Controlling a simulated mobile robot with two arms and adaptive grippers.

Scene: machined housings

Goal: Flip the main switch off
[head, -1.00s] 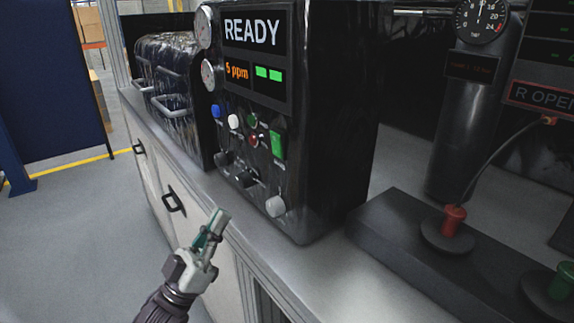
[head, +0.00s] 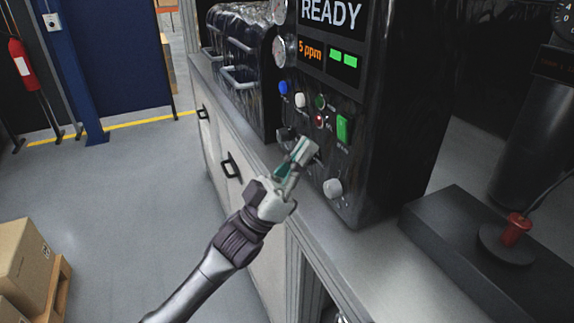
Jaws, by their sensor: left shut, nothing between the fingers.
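A black control unit (head: 415,100) stands on the bench with a READY display. Its front panel carries a green rocker switch (head: 343,128), which looks like the main switch, though its label is too small to read. My left gripper (head: 302,152) is shut and empty. Its fingertips are in front of the lower panel, below and left of the green switch, and appear apart from it. They hide part of the dark fittings there. My right gripper is not in view.
Blue (head: 283,88) and white (head: 300,100) buttons, a red button (head: 319,120) and a pale knob (head: 333,188) crowd the same panel. A red-topped plunger (head: 516,229) stands on a dark block at the right.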

